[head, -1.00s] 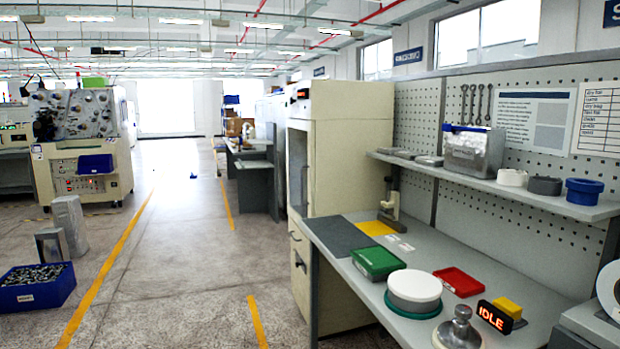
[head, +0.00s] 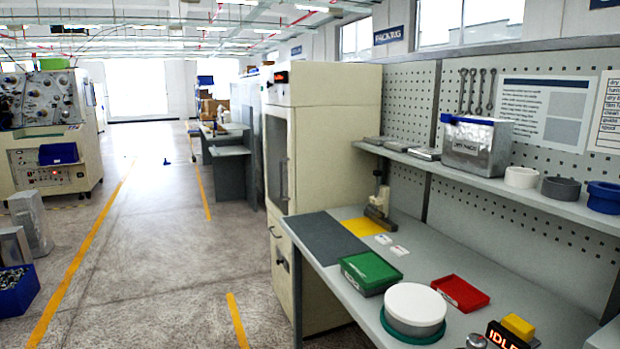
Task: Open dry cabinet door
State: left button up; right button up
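The dry cabinet (head: 335,130) is a tall cream cabinet at the far end of the workbench. Its door (head: 279,150), with a dark glass pane and a vertical handle (head: 284,180), is on the narrow face turned toward the aisle and looks shut. A small red-lit display (head: 281,77) sits above the door. A lower panel below it has a dark handle (head: 282,262). Neither of my grippers is in view.
The grey workbench (head: 440,257) runs along the right, holding a green box (head: 369,272), a white round tub (head: 414,307) and a red tray (head: 460,292). The aisle floor (head: 165,240) left of the cabinet is clear. A blue bin (head: 17,290) stands at far left.

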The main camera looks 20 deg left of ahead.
aim_at(285, 114)
jog(key=i+j+z, duration=0.1)
jog(key=i+j, duration=0.3)
jog(key=i+j+z, duration=0.1)
jog(key=i+j, duration=0.3)
jog(key=i+j+z, duration=0.1)
jog(key=i+j, duration=0.25)
jog(key=j, duration=0.25)
jog(key=i+j+z, duration=0.1)
jog(key=i+j, duration=0.25)
jog(key=j, duration=0.15)
